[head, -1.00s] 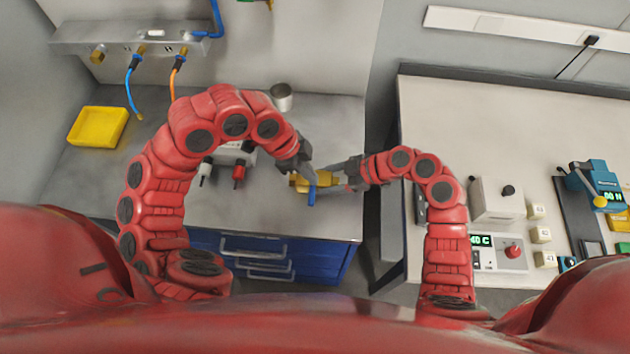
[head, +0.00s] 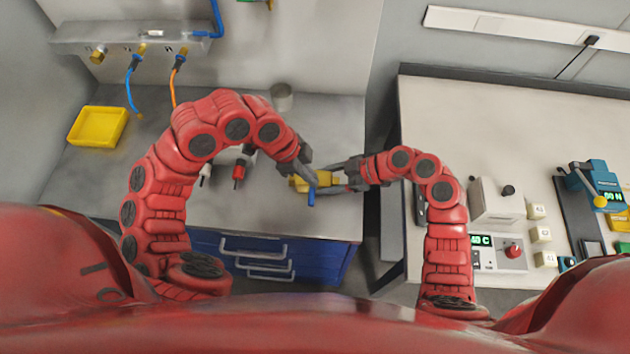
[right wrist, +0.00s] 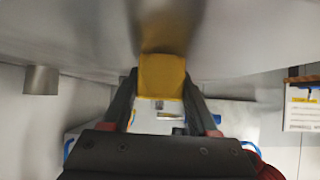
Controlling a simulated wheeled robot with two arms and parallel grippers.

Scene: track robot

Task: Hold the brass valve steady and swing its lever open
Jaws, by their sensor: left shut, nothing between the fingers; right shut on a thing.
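The brass valve (head: 299,183) is a small yellow body above the grey bench, with a blue lever (head: 311,197) pointing toward me. My right gripper (head: 340,180) is shut on the valve from the right. In the right wrist view the yellow valve body (right wrist: 162,74) sits between the two dark fingers. My left gripper (head: 307,177) is shut with nothing between its fingers, close above the valve and by the lever's upper end. Its fingertips hide part of the valve, and I cannot tell whether they touch the lever.
A yellow tray (head: 98,126) and a metal cup (head: 282,97) stand on the bench. Red and black connectors (head: 239,172) sit left of the valve, partly behind my left arm. A gap separates this bench from the white bench (head: 480,110) with instruments at right.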

